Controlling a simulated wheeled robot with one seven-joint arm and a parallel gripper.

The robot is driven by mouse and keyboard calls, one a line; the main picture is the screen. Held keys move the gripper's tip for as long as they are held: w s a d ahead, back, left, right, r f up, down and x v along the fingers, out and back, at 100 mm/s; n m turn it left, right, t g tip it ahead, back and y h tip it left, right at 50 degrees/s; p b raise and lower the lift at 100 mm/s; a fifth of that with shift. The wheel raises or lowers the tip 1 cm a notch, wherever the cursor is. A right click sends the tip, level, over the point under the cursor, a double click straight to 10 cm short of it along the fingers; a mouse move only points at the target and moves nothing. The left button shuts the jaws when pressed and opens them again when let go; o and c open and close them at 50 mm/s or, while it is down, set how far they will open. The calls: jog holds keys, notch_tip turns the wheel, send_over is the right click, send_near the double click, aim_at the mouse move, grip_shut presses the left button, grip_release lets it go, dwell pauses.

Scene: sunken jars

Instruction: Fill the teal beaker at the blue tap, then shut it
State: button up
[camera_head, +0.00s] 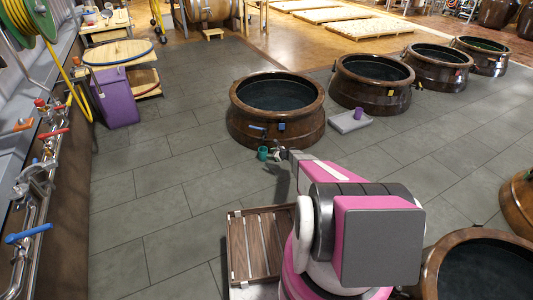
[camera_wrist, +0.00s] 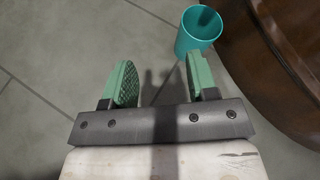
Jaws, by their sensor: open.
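My gripper (camera_head: 279,154) is just right of the beaker in the head view. In the wrist view my gripper (camera_wrist: 160,75) is open, with green pads apart and nothing between them. The tap does not show in the wrist view.
The jar's wall (camera_wrist: 275,65) rises close on the right in the wrist view. A slatted wooden crate (camera_head: 238,246) lies nearer me. A purple bin (camera_head: 115,98) and a pipe rack with a blue lever (camera_head: 28,233) are left. The tiled floor between is clear.

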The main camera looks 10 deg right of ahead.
jog(key=s+a+r+n+g+h, duration=0.1)
jog(key=s+a+r+n+g, duration=0.2)
jog(key=s+r, duration=0.4)
jog(key=s+a+r+n+g, duration=0.1)
jog(key=s+a+r+n, duration=0.1)
jog(key=s+r+n, duration=0.4)
jog(key=s+a+r+n+g+h, duration=0.1)
jog(key=s+a+r+n+g, duration=0.15)
jog(key=s+r, duration=0.55)
jog(key=s+d+r+n+g+h, duration=0.15)
jog(key=s+r+n+h, duration=0.5)
jog(key=s+r, duration=0.75)
jog(key=m+t+y, duration=0.2)
jog(key=m+t, duration=0.4)
jog(key=m, duration=1)
send_near(254, 127)
jog(key=w+f, duration=0.2)
jog(key=shift+x, duration=3.75)
jog(key=shift+s+a, duration=0.1)
jog(key=shift+s, duration=0.1)
jog(key=c, duration=1)
